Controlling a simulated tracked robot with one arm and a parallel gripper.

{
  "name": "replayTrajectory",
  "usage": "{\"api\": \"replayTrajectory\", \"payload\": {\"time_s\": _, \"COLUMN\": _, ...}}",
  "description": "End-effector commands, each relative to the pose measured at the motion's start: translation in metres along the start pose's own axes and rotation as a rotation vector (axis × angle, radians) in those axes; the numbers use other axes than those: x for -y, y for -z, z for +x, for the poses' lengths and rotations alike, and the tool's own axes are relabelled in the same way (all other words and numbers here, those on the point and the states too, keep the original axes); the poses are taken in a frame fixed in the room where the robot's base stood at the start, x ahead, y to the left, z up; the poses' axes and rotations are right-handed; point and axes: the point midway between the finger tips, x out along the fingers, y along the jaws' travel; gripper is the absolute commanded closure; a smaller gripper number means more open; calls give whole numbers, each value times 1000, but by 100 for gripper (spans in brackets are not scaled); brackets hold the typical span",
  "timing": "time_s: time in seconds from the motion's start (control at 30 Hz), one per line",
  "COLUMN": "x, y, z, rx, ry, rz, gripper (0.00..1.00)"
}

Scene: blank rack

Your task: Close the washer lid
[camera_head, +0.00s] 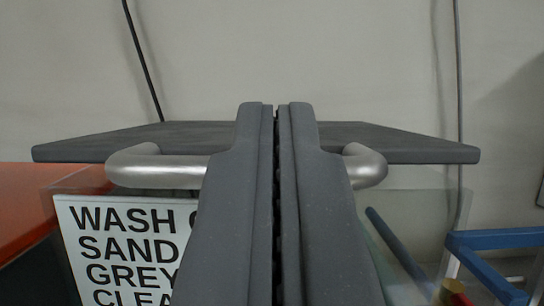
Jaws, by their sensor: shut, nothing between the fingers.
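The washer lid (420,147) is a dark grey flat panel seen nearly edge-on, spanning the middle of the head view. It looks roughly level. A silver bar handle (165,170) runs along its near edge, and its middle is hidden behind my fingers. My gripper (277,108) is shut, with its two dark grey fingers side by side in front of the lid and handle. I cannot tell whether the fingers touch the handle. Below the lid is a translucent panel (425,215), which seems part of the washer.
A white sign (115,250) with black capitals, partly hidden by my gripper, stands below left. An orange surface (30,200) lies at the left. A blue frame (495,240) stands at the lower right, near a small red and yellow item (455,293). A pale wall with cables is behind.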

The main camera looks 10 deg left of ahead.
Motion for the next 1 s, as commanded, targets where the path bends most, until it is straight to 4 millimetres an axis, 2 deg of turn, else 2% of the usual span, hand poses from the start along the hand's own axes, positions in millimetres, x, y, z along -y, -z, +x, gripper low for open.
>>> {"api": "replayTrajectory", "payload": {"time_s": 0.1, "x": -2, "y": -10, "z": -3, "rx": 2, "ry": -2, "rz": -1, "gripper": 100}}
{"api": "replayTrajectory", "payload": {"time_s": 0.4, "x": -6, "y": -21, "z": -7, "rx": 5, "ry": -6, "rz": -3, "gripper": 100}}
{"api": "replayTrajectory", "payload": {"time_s": 0.87, "x": -7, "y": -25, "z": -8, "rx": 15, "ry": -7, "rz": -4, "gripper": 100}}
{"api": "replayTrajectory", "payload": {"time_s": 1.0, "x": -7, "y": -20, "z": -7, "rx": 14, "ry": -8, "rz": -4, "gripper": 100}}
